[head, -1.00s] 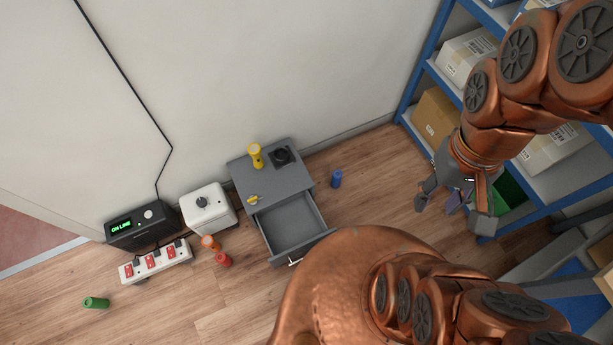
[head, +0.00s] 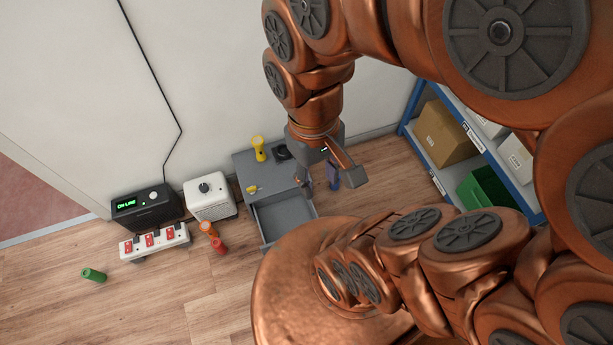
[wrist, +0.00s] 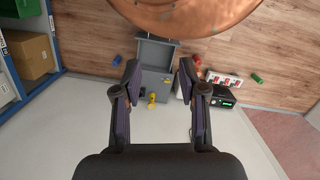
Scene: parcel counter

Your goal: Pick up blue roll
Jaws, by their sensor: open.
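The blue roll (head: 333,177) stands on the wooden floor just right of the grey drawer unit in the head view. My gripper partly covers it there. It also shows in the wrist view as a small blue roll (wrist: 117,60), left of the drawer unit and beyond my left-hand finger in the picture. My gripper (head: 331,187) is open and empty, with its fingers pointing down above the area of the roll. In the wrist view my gripper (wrist: 158,72) has its two fingers wide apart, with the drawer unit between them and nothing held.
The grey drawer unit (head: 239,170) has its drawer (head: 283,217) pulled open. A yellow flashlight (head: 259,149) stands on top. A green roll (head: 94,275), a red roll (head: 219,245) and an orange roll (head: 208,229) are on the floor left. Blue shelving (head: 473,136) stands right.

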